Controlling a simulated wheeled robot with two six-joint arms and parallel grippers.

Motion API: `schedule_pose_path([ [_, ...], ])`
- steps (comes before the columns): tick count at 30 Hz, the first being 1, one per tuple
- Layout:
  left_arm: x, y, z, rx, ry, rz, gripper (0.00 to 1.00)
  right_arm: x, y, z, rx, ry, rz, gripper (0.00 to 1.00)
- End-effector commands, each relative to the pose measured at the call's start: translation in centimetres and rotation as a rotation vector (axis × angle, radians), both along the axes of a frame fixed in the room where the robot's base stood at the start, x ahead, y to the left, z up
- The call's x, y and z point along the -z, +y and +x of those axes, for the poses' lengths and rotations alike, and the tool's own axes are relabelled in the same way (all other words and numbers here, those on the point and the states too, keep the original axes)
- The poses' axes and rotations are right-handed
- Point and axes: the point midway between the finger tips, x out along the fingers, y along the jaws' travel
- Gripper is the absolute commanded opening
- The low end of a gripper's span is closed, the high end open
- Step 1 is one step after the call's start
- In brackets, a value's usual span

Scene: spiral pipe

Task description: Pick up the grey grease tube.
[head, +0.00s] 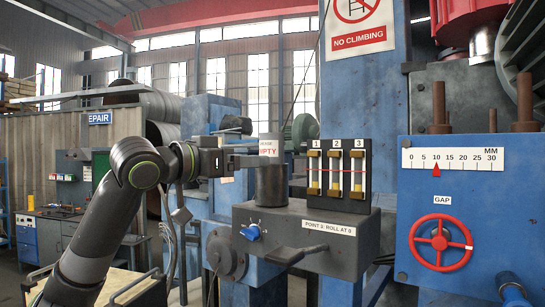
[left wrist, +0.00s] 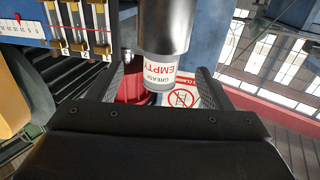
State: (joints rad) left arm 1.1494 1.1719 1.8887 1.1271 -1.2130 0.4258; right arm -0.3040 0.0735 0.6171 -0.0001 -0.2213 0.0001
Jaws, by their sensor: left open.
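The grease tube (head: 272,185) stands upright on top of a grey machine box. It has a dark grey cylinder below and a pale upper part with a label reading "GREASE EMPTY". It also shows in the left wrist view (left wrist: 165,28), upside down, with the label between my fingers. My left gripper (head: 246,154) is open, level with the pale upper part and coming in from the left. In the left wrist view the fingers (left wrist: 164,84) lie to either side of the labelled end, with gaps visible. I cannot tell how deep the tube sits between them. My right gripper is not in view.
The grey box (head: 305,234) carries a blue knob (head: 251,232) and several sight gauges (head: 337,172) right of the tube. A blue panel (head: 470,213) with a red handwheel (head: 441,242) stands at right. Blue columns rise behind.

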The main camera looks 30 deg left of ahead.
Motion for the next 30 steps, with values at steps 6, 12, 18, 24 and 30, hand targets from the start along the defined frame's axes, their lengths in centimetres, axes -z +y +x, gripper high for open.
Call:
schedule_pose_path([
  [6,-0.3,-1.0,2.9,0.002,0.002,-0.004,0.73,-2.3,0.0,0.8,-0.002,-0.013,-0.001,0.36],
  [12,-0.1,-1.2,3.8,-0.001,0.001,0.000,0.73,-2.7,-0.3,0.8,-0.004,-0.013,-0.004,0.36],
  [18,-0.7,-1.5,5.2,0.001,0.003,-0.002,0.73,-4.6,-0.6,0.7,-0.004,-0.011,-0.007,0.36],
  [24,-1.0,-2.1,7.4,0.002,0.003,-0.003,0.73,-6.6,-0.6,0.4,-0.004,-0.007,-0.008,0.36],
  [30,-0.7,-2.4,8.7,0.000,0.000,-0.001,0.73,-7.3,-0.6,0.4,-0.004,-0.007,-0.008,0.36],
])
